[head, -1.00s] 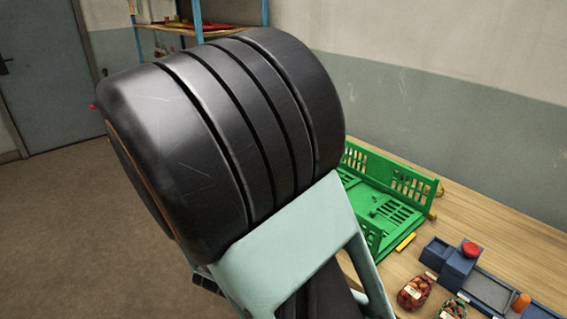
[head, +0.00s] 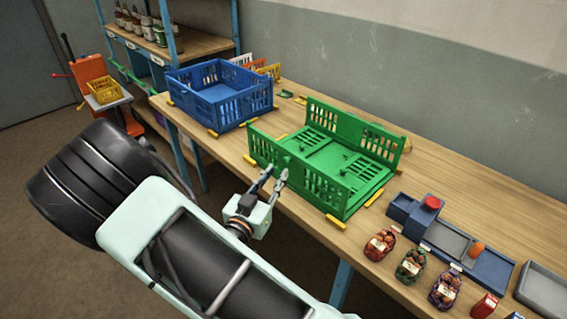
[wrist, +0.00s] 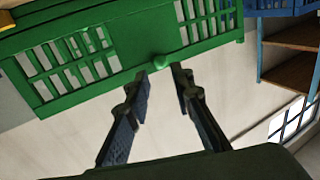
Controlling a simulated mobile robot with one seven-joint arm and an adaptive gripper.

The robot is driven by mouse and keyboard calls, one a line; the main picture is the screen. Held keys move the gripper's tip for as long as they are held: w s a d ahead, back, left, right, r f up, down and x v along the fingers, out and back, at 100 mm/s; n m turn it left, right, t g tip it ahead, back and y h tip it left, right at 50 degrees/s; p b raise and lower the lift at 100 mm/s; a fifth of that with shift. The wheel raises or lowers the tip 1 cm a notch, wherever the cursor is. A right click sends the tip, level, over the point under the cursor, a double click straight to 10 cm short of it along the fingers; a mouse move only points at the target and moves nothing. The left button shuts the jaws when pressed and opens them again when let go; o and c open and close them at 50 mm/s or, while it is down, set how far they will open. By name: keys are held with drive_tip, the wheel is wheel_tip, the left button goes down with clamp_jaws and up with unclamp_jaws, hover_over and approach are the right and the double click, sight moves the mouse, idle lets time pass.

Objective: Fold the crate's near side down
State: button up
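The green crate (head: 330,165) stands on the wooden table, with its near side (head: 297,170) and far side (head: 352,132) upright. Its two short ends appear not to stand up; flat green panels lie between the long sides. My gripper (head: 275,174) is in front of the near side, its fingers apart and empty. In the wrist view, the near side (wrist: 105,60) spans the top, with a small green knob (wrist: 160,62) at its edge. The knob lies just beyond and between my open fingertips (wrist: 161,75); I cannot tell whether they touch it.
A blue crate (head: 220,92) stands left of the green one. Yellow blocks (head: 336,221) sit around the crate's base. Netted bags (head: 380,244) and a blue fixture with a red button (head: 432,202) are to the right. A shelf rack (head: 190,45) stands behind left.

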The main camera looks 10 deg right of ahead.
sight(285, 161)
drive_tip(key=x, duration=0.5)
drive_tip(key=shift+p, duration=0.3)
clamp_jaws()
